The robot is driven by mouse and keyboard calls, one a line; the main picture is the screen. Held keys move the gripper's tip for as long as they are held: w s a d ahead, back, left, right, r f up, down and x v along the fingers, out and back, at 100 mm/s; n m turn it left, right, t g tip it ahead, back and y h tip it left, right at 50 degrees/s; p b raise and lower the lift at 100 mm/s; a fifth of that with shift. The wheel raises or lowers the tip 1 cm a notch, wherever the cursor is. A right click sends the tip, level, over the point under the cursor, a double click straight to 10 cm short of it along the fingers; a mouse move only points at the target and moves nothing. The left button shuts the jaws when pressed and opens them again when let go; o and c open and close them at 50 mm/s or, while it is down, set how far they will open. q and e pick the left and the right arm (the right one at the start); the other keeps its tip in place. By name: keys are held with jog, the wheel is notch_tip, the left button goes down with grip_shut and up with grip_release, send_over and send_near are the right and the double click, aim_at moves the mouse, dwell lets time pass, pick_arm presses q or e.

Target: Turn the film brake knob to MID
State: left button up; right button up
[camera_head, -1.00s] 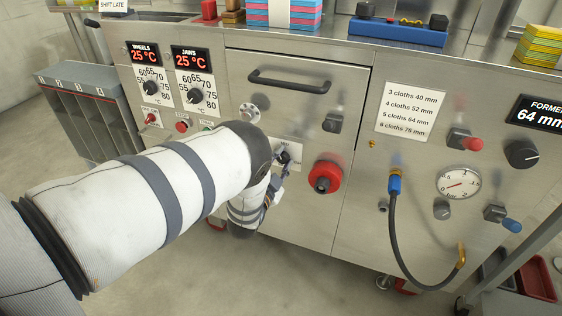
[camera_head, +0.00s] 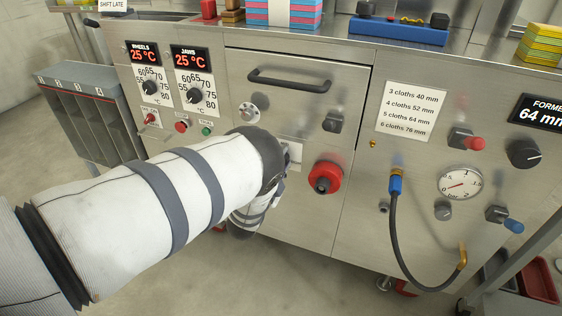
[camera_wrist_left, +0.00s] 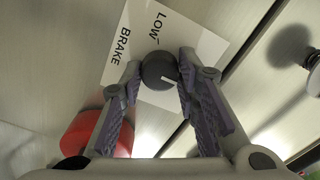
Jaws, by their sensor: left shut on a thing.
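The film brake knob (camera_wrist_left: 159,70) is a small dark round knob with a white pointer line. It sits on a white label plate (camera_wrist_left: 190,42) where the words LOW and BRAKE can be read; no MID mark can be made out. My left gripper (camera_wrist_left: 159,78) is shut on the knob, one finger on each side of it. In the wrist view the pointer line lies toward the lower right, away from the word LOW. In the head view my left arm hides the knob and most of the gripper; a piece of the label plate (camera_head: 295,152) shows beside it.
A red round knob (camera_head: 325,177) sticks out just right of the label plate, and also shows in the wrist view (camera_wrist_left: 92,134). A dark drawer handle (camera_head: 303,80) is higher up.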

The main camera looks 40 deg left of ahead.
pick_arm(q)
jog(key=o, duration=1.2)
jog(key=shift+c, duration=0.2)
jog(key=shift+s, duration=0.15)
jog(key=v, duration=1.1)
jog(key=shift+s, duration=0.4)
jog(key=shift+f, duration=0.1)
